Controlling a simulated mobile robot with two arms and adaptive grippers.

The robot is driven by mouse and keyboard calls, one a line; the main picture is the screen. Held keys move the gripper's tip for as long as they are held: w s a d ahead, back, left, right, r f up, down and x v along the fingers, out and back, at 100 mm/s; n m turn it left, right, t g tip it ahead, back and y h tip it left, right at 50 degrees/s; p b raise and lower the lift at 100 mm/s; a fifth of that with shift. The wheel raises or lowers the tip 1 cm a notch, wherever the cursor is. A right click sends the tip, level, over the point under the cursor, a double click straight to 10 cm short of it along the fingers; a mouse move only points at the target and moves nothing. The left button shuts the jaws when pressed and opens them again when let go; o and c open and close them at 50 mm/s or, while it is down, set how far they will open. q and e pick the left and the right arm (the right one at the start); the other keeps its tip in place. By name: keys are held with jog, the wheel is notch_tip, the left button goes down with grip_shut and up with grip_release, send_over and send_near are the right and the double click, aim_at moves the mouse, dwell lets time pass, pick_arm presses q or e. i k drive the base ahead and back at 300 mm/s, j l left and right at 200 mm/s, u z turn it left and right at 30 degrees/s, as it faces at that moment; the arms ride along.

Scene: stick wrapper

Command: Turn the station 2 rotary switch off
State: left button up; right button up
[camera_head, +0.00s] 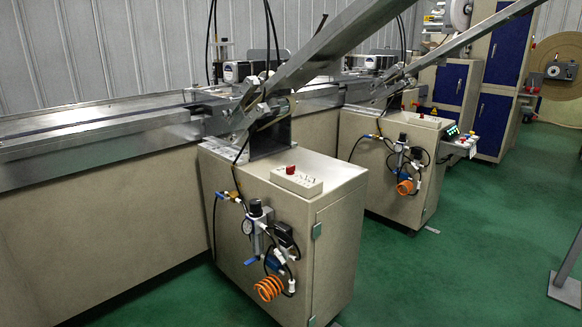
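A near machine cabinet (335,240) has a small control box (297,183) on top, with a red button (290,170) and several tiny dark controls. A farther cabinet (395,200) stands to its right, with a control panel (464,141) carrying a lit display and several buttons at its right side. I cannot tell which cabinet is station 2. The rotary switch is too small to make out, and so is its position. Neither of my grippers is in view.
A long metal conveyor (90,135) runs along the left and back. Sloping metal chutes (335,45) rise over the cabinets. Air regulators and orange coiled hoses (268,289) stick out from the cabinet fronts. Green floor (470,270) is open at right, with a metal stand (566,288) at the edge.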

aim_at(290, 170)
jog(key=i+j+z, duration=0.3)
jog(key=i, duration=0.2)
jog(key=i+j+z, duration=0.25)
jog(key=i+j, duration=0.15)
